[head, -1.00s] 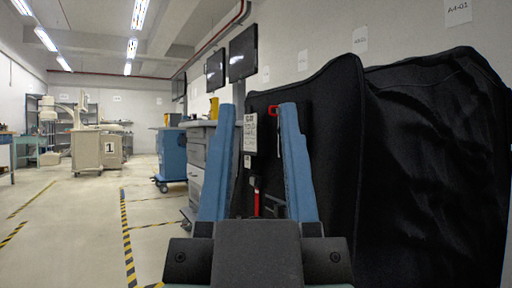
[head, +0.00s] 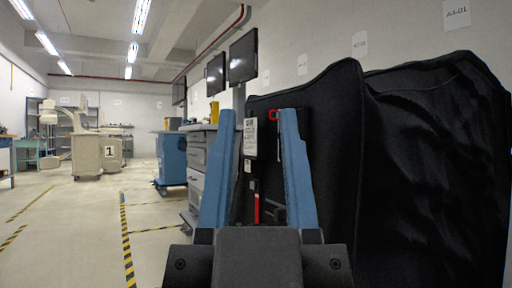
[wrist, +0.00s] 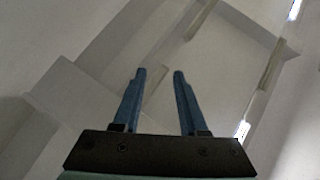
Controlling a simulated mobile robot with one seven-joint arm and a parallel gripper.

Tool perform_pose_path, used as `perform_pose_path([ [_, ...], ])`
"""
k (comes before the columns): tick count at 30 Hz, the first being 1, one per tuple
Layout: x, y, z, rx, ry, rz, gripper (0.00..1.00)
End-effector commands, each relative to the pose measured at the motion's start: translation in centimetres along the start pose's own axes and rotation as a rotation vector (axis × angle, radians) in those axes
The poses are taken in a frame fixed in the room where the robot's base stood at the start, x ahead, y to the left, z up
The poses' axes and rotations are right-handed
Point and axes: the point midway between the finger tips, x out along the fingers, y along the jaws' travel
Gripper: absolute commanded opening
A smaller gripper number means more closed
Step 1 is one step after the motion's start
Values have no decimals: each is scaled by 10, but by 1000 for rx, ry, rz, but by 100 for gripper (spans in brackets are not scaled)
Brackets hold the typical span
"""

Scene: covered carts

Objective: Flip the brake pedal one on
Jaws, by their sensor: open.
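My gripper (head: 258,108) stands upright in front of me in the head view, its two blue fingers apart with nothing between them. In the wrist view my gripper (wrist: 158,72) is also open and empty, with ceiling and beams behind it. A narrow red piece (head: 257,208) on a black upright shows low between the fingers, farther back; it may be a pedal or lever, but I cannot tell. A small red ring (head: 272,115) is near the right fingertip, on the black cover. No pedal number is legible.
Black covered carts (head: 430,170) fill the right side. A white label (head: 250,137) hangs by the left finger. A grey drawer cart (head: 195,150) and a blue cart (head: 172,157) stand to the left. The floor (head: 75,225) at left is open, with striped tape.

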Motion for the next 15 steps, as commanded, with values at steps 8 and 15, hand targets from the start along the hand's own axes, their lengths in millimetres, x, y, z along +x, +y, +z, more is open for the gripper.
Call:
perform_pose_path([
  [8,15,0,-14,0,0,0,0],
  [15,63,0,-60,2,0,0,0],
])
